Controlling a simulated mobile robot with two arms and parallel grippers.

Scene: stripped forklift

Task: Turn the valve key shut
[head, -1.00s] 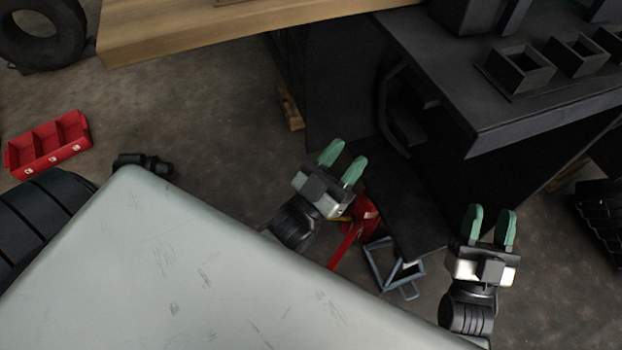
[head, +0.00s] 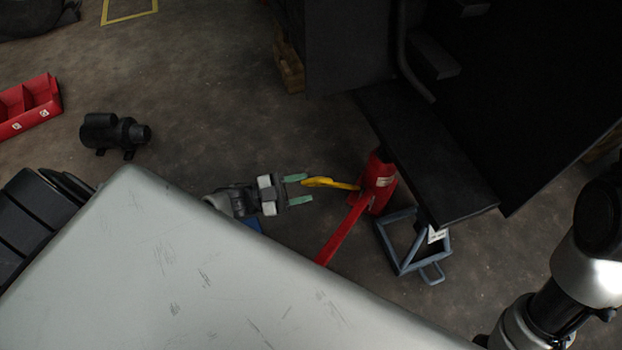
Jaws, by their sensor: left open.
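A red jack (head: 380,182) stands on the floor beside the dark forklift body. A yellow lever, which looks like the valve key (head: 332,183), sticks out from it to the left. A red bar (head: 343,232) slopes down from the jack and passes behind the pale panel's edge. My left gripper (head: 304,189) is open and empty. Its two green fingers point right, toward the lever's free end, which lies close to the upper fingertip. I cannot tell whether they touch. My right gripper is out of view; only my right arm shows at the lower right.
A blue-grey frame stand (head: 404,262) stands right of the jack, under a dark forklift plate (head: 430,160). A scratched pale panel (head: 190,270) fills the lower left. A black motor (head: 112,133) and red bin (head: 28,106) lie left. Floor above my left gripper is clear.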

